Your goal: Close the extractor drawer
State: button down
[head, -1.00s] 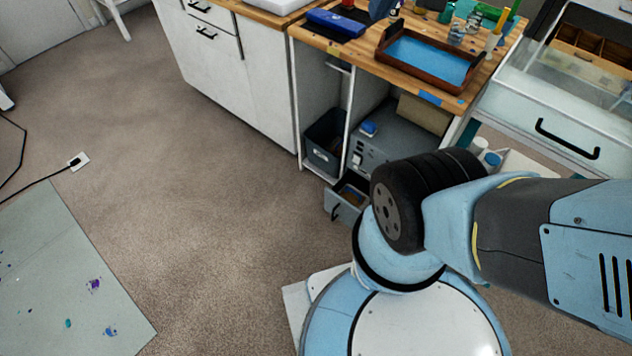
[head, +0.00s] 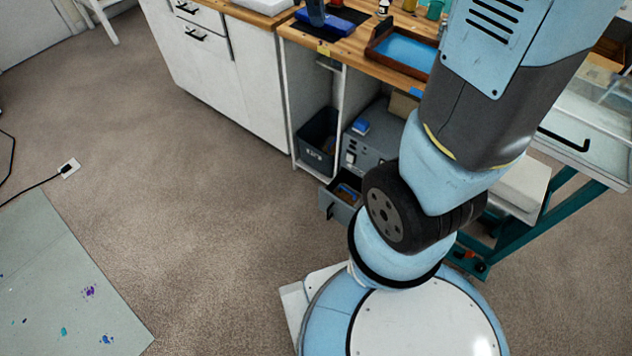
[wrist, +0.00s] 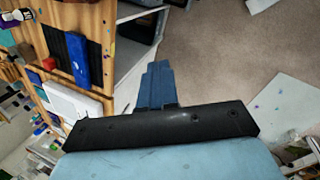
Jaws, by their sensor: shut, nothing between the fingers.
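The extractor (head: 372,145) is a grey box under the wooden bench in the head view. Its small grey drawer (head: 338,211) sticks out at the bottom front, open, with something blue and brown inside. My arm hides the right part of the extractor. My gripper (wrist: 157,72) shows in the wrist view as blue fingers pressed together, shut and empty, beside the bench edge. I cannot make out the drawer in the wrist view.
A dark bin (head: 318,140) stands in the open bay left of the extractor. The bench top (head: 338,48) holds a blue box (head: 342,20) and a tray with a blue sheet (head: 378,38). White cabinets (head: 262,90) stand left. The carpet (head: 200,220) before the drawer is clear.

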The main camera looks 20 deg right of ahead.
jog(key=w+a+f+n+g+h, duration=0.1)
jog(key=w+a+f+n, duration=0.4)
jog(key=f, duration=0.6)
jog(key=w+a+f+n+h, duration=0.1)
jog(key=w+f+n, duration=0.2)
jog(key=f+n, duration=0.55)
jog(key=w+a+f+n+g+h, duration=0.1)
jog(key=w+a+f+n, duration=0.25)
jog(key=f, duration=1.05)
jog(key=s+f+n+h, duration=0.1)
jog(key=s+f+n, duration=0.35)
jog(key=f, duration=0.75)
jog(key=s+f+n, duration=0.4)
jog(key=f+n, duration=0.2)
jog(key=f, duration=0.6)
jog(key=s+f+n+h, duration=0.1)
jog(key=s+f+n, duration=0.4)
jog(key=f, duration=0.7)
jog(key=w+d+r+x, duration=0.1)
jog(key=x, duration=1.1)
jog(key=shift+w+d+r+g, duration=0.2)
jog(key=shift+w+d+g, duration=0.1)
jog(key=shift+g, duration=0.1)
jog(key=shift+w, duration=0.1)
